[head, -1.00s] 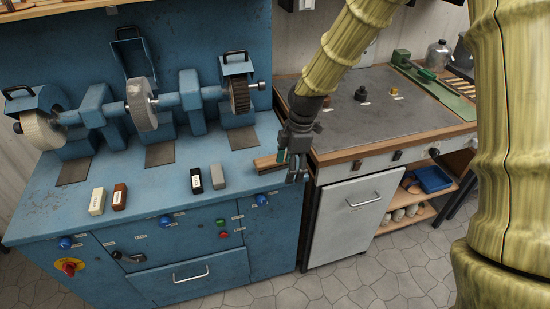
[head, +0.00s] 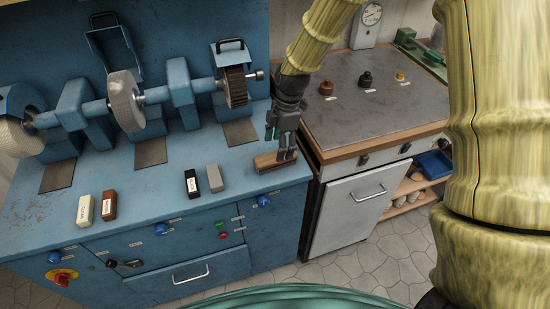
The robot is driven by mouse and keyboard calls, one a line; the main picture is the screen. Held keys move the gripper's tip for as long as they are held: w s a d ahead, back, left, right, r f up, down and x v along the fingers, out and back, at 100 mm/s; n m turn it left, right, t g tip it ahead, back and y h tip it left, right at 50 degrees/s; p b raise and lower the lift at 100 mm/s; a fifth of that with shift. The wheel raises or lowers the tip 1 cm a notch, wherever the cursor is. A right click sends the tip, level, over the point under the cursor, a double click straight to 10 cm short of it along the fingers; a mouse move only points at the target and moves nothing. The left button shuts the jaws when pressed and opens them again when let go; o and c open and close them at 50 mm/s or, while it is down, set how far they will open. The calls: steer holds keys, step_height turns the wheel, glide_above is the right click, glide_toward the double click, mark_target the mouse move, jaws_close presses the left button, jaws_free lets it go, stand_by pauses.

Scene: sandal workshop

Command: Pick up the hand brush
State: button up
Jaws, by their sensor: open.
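The hand brush (head: 264,163) looks like a low wooden block lying on the right end of the blue bench top, near its front edge. My gripper (head: 286,157) points down at the brush's right part, with its fingers open. The fingertips come down very close to the brush and hide some of it. I cannot tell whether they touch it or stand on both sides of it. Any bristles are hidden.
A black block (head: 191,183), a grey block (head: 215,178), a white block (head: 85,209) and a brown block (head: 109,205) lie left of the brush. A grey-topped table (head: 365,115) adjoins on the right.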

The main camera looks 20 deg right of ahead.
steer(key=shift+s+a+f, duration=0.1)
steer(key=shift+f, duration=0.55)
steer(key=f, duration=0.1)
steer(key=f+p, duration=0.2)
steer(key=shift+w+a+f, duration=0.15)
steer(key=shift+w+a, duration=0.05)
steer(key=shift+w, duration=0.1)
steer(key=shift+a+f, duration=0.1)
steer(key=shift+f, duration=0.65)
steer(key=c, duration=1.2)
steer(key=shift+o, duration=0.2)
steer(key=shift+r, duration=0.15)
